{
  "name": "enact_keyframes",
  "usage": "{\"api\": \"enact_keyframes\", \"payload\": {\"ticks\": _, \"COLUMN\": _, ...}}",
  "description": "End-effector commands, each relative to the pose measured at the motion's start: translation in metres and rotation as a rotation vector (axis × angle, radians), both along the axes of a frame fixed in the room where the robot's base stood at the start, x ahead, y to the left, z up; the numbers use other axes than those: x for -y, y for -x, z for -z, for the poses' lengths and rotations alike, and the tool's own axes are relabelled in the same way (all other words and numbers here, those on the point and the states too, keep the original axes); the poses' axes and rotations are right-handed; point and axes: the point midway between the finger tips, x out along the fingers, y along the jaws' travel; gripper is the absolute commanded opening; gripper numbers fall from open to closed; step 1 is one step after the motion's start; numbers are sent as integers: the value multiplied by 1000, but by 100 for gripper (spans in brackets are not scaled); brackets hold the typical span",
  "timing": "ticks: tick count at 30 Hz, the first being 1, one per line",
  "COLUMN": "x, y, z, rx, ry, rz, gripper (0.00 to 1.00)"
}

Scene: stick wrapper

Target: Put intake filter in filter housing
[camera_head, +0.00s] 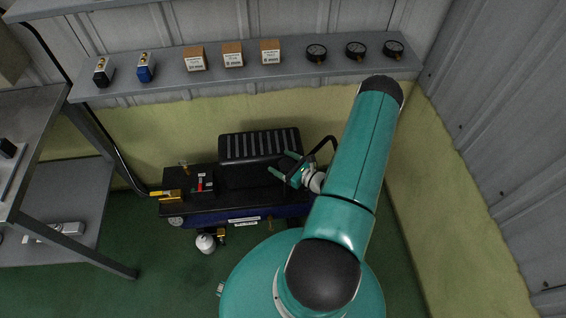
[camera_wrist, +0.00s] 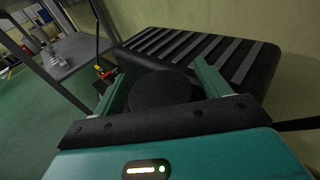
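My gripper (camera_head: 284,164) is over the right part of the dark air compressor (camera_head: 236,219), beside its black ribbed cover (camera_head: 260,146). In the wrist view my gripper (camera_wrist: 160,68) has its two green fingers wide apart. A black round part (camera_wrist: 160,90) shows between them. Gaps seem to show on both sides of it, and I cannot tell whether it is the filter housing or the intake filter. The ribbed cover (camera_wrist: 200,50) lies just beyond the fingers. No separate intake filter can be made out for certain in either view.
A black curved handle (camera_head: 325,150) rises close to my gripper. A wall shelf (camera_head: 225,83) above holds small boxes, gauges and two small blocks. A metal workbench (camera_head: 40,115) stands at left, and a wall (camera_head: 440,190) is close on the right.

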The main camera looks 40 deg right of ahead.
Motion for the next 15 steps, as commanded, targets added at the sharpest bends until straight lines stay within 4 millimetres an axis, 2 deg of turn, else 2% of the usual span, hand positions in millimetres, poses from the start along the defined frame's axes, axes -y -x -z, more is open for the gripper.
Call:
{"api": "enact_keyframes", "payload": {"ticks": 5, "x": 0, "y": -1, "z": -3, "rx": 1, "ry": 1, "rz": 0, "gripper": 76}}
{"api": "enact_keyframes", "payload": {"ticks": 8, "x": 2, "y": 8, "z": -5, "rx": 0, "ry": 1, "rz": 2, "gripper": 76}}
{"api": "enact_keyframes", "payload": {"ticks": 15, "x": 11, "y": 55, "z": -12, "rx": -1, "ry": 0, "rz": 5, "gripper": 76}}
